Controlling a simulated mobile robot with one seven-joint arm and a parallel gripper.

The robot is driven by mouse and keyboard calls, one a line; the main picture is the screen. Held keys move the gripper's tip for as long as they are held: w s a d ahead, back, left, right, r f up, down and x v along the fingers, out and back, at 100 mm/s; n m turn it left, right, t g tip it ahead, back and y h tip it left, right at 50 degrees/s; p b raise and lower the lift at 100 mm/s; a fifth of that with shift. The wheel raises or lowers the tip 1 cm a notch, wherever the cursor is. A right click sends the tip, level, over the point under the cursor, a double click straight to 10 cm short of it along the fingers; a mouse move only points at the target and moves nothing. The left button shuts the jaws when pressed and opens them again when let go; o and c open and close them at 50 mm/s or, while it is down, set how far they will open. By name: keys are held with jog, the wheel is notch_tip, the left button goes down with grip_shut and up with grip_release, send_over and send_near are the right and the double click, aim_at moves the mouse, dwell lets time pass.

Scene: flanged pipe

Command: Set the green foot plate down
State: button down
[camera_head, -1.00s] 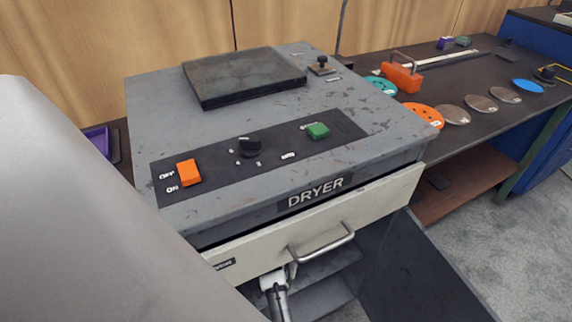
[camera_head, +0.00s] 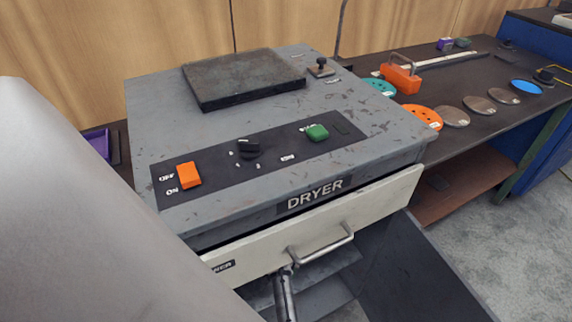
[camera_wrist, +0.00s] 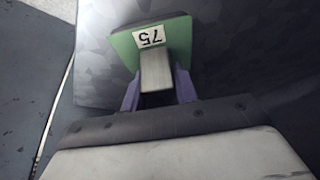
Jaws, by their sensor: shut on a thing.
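The green foot plate (camera_wrist: 122,47) is in the wrist view, with a white label reading 75, upside down in the picture. A pale metal block (camera_wrist: 155,68) stands out from it towards me. My gripper (camera_wrist: 158,90) has its two purple fingers either side of this block and is shut on it. The plate is in front of a mottled grey metal surface (camera_wrist: 98,75); I cannot tell whether they touch.
A grey dryer (camera_head: 150,110) with a pale drawer front (camera_head: 385,203) and metal handle (camera_head: 322,244) fills the middle of the head view. A dark bench (camera_head: 470,85) at right holds several discs and an orange weight (camera_head: 401,77). A dark panel (camera_head: 410,275) leans out below the drawer.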

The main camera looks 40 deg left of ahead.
jog(key=shift+f, duration=0.4)
jog(key=c, duration=1.1)
grip_release()
jog(key=shift+r, duration=0.2)
jog(key=shift+s+r, duration=0.15)
jog(key=shift+r, duration=0.75)
jog(key=s+d, duration=0.1)
jog(key=s, duration=0.2)
jog(key=s+d, duration=0.2)
jog(key=s, duration=0.2)
jog(key=s+d+b, duration=0.1)
jog(key=s, duration=0.3)
jog(key=shift+s+d, duration=0.1)
jog(key=shift+d, duration=0.25)
